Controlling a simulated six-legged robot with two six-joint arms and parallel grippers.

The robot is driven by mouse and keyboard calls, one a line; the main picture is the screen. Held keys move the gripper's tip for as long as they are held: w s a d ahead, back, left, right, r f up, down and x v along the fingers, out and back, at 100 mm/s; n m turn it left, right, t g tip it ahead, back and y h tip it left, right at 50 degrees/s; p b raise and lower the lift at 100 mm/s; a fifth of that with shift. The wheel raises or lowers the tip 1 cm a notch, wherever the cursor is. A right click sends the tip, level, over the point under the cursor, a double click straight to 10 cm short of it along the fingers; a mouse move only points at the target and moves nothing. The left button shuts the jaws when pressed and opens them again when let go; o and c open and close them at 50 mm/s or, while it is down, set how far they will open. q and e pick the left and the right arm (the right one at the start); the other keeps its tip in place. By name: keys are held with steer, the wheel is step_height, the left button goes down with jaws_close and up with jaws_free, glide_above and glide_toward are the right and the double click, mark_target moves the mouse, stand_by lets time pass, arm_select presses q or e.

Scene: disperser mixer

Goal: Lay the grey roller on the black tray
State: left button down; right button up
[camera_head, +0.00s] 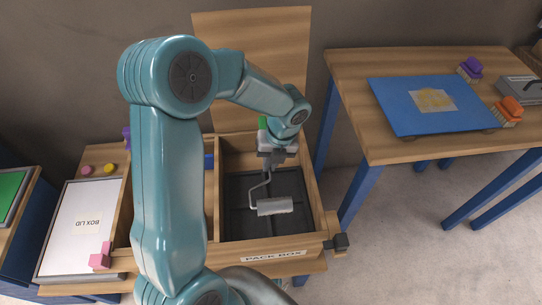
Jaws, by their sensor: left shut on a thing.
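The grey roller (274,206) has a bent wire frame and hangs from my left gripper (272,158). My left gripper is shut on its handle end, which the jaws mostly hide. The black tray (240,222) lies in the right compartment of a wooden box labelled PACK BOX. The roller is over the tray in the picture; I cannot tell whether it touches the tray. My right gripper is not in view.
The box's wooden walls (311,190) surround the tray. A white box lid (75,250) lies at the left. A table at the right holds a blue board (400,118), brushes with purple (470,67) and orange (511,106) tops.

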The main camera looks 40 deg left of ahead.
arm_select(q)
steer(key=shift+s, duration=0.1)
steer(key=shift+r, duration=0.1)
steer(key=shift+p, duration=0.3)
steer(key=b+x, duration=0.3)
steer(key=x, duration=0.1)
steer(key=w+d+b+x, duration=0.1)
steer(key=b+x, duration=0.2)
steer(key=x, duration=0.2)
steer(key=w+d+b+x, duration=0.1)
steer(key=b+x, duration=0.2)
steer(key=x, duration=0.2)
steer(key=shift+w+f, duration=0.15)
steer(key=shift+f, duration=0.1)
steer(key=shift+b+x, duration=0.85)
steer(key=shift+x, duration=0.2)
steer(key=c, duration=1.2)
jaws_free()
steer(key=shift+w+d, duration=0.15)
steer(key=p+v, duration=0.4)
steer(key=v, duration=1.2)
steer(key=shift+d+r, duration=0.1)
steer(key=shift+r, duration=0.1)
